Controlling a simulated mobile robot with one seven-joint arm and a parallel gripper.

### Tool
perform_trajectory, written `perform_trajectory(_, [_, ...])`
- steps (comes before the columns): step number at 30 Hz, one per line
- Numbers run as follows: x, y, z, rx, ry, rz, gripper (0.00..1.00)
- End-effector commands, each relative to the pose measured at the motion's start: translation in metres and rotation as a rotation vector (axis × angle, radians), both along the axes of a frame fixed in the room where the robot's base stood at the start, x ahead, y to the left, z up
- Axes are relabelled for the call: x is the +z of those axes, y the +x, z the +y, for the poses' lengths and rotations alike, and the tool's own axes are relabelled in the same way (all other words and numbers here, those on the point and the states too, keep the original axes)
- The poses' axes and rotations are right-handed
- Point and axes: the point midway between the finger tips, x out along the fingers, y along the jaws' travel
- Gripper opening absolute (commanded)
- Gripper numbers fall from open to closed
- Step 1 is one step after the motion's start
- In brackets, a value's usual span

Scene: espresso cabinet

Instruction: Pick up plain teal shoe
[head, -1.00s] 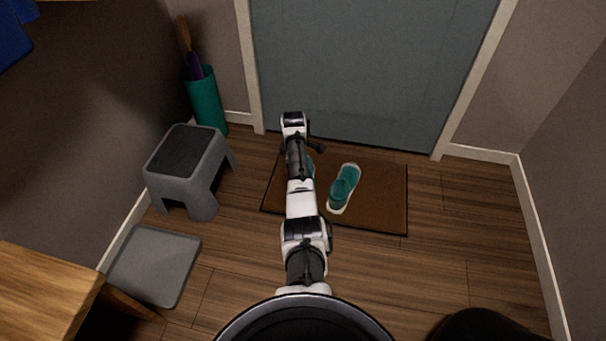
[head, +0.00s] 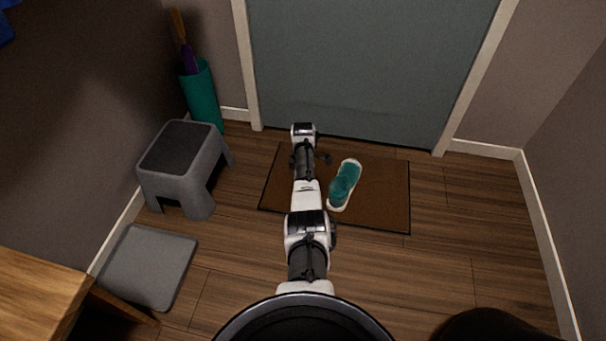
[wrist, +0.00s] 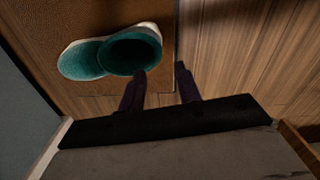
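A teal shoe (head: 344,186) with a pale sole lies on the brown doormat, right of my arm in the head view. In the wrist view a teal shoe (wrist: 84,60) with a pale rim lies at the upper left, its dark opening toward the fingers. I cannot tell whether this is the same shoe. My gripper (head: 310,159) is over the mat's left part in the head view. In the wrist view my gripper (wrist: 160,72) has its two dark fingers apart with nothing between them. The left finger overlaps or lies close below the shoe's opening.
The doormat (head: 385,205) lies before the grey-blue door (head: 370,60). A grey step stool (head: 185,165) and a teal umbrella holder (head: 202,95) stand at left. A grey slab (head: 150,265) lies on the floor near a wooden tabletop (head: 35,300). Floor right of the mat is clear.

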Motion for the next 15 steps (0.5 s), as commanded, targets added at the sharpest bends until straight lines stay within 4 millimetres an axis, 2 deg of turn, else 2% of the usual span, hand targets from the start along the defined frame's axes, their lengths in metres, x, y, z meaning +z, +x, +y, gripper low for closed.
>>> perform_trajectory(1, [-0.017, 0.0, 0.0, 0.0, 0.0, 0.002, 0.34])
perform_trajectory(9, [-0.07, 0.0, 0.0, 0.0, 0.0, 0.001, 0.34])
perform_trajectory(15, [-0.092, 0.0, 0.0, 0.0, 0.0, 0.0, 0.34])
